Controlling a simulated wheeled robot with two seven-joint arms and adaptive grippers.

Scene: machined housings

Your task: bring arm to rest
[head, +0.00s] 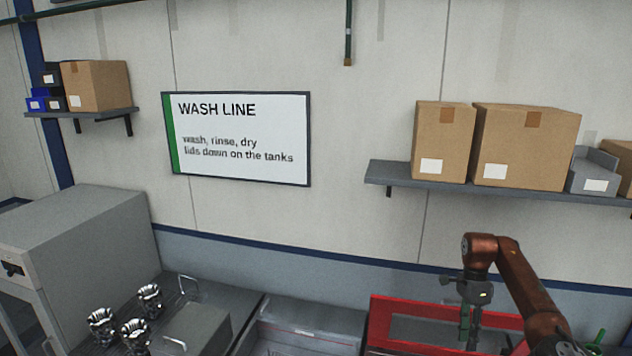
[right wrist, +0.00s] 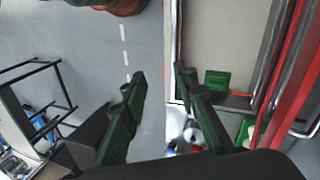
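My right arm (head: 515,285) reaches in from the lower right in the head view. Its gripper (head: 468,325) hangs pointing down in front of a red-edged station. In the right wrist view the right gripper (right wrist: 160,88) has its two dark green fingers spread apart, with nothing between them but grey floor. My left arm and left gripper show in neither view.
Shiny machined housings (head: 102,325) stand at the lower left beside a grey cabinet (head: 75,235). A grey tank (head: 305,320) is in the middle. The red-edged station (head: 395,305) is close to my right gripper. A shelf (head: 400,177) holds cardboard boxes (head: 525,145).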

